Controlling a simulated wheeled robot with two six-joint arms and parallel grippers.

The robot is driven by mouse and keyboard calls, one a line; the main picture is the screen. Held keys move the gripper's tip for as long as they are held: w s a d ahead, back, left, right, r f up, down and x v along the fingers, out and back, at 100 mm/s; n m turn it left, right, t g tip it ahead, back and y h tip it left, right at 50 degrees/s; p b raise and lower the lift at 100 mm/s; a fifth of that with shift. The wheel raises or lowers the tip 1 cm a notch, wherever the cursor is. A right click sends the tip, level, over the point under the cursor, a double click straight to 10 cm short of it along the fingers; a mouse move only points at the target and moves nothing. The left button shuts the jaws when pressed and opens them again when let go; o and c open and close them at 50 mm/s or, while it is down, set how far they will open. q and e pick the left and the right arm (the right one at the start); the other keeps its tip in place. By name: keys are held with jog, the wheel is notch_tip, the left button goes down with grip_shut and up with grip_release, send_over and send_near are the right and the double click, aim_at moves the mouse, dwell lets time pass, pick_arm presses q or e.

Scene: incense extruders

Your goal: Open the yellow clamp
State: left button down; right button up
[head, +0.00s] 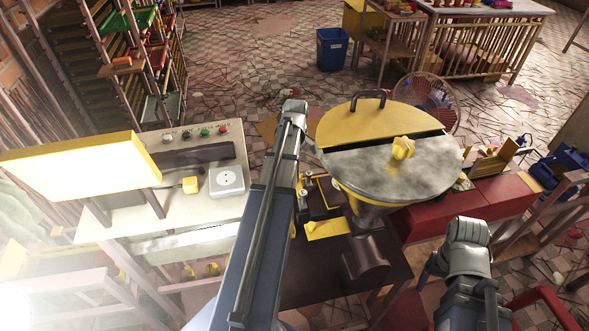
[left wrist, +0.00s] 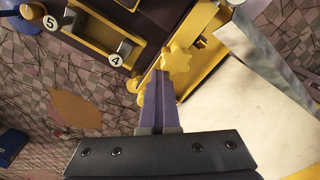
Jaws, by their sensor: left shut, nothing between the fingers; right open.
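In the left wrist view, a yellow star-shaped knob (left wrist: 177,58) sits beside a yellow block (left wrist: 205,28) on the machine; I take these to be the yellow clamp, but cannot tell how far it is open. My left gripper (left wrist: 160,78) is shut and empty, its purple fingertips just below the knob; contact is unclear. In the head view, my left arm hides this gripper and most of that area; a yellow part (head: 327,230) shows beside it. Another yellow star knob (head: 403,147) stands on the round hopper lid (head: 362,168).
Left is a white bench (head: 120,215) with a control panel and a bright yellow-edged screen (head: 75,160). A red bench (head: 505,197) stands right of the hopper. Levers beside number tags 5 (left wrist: 49,22) and 4 (left wrist: 115,60) are near my left fingers.

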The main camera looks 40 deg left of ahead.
pick_arm(q)
jog(key=shift+s+d, duration=0.35)
jog(key=shift+d, duration=0.05)
dwell(0.4)
jog(key=c, duration=1.2)
grip_release()
jog(key=o, duration=0.3)
jog(key=shift+w+a+r+p, duration=0.1)
jog(key=shift+r+p, duration=0.2)
jog(key=shift+p, duration=0.15)
jog(key=shift+o, duration=0.9)
jog(key=shift+r+p, duration=0.35)
jog(key=shift+o, duration=1.4)
jog(key=r+p, duration=0.2)
jog(key=shift+d+r, duration=0.2)
jog(key=shift+r, duration=0.15)
jog(key=r+p, duration=0.2)
jog(key=a+r+p, duration=0.1)
jog(key=p, duration=0.1)
jog(key=shift+r, duration=0.35)
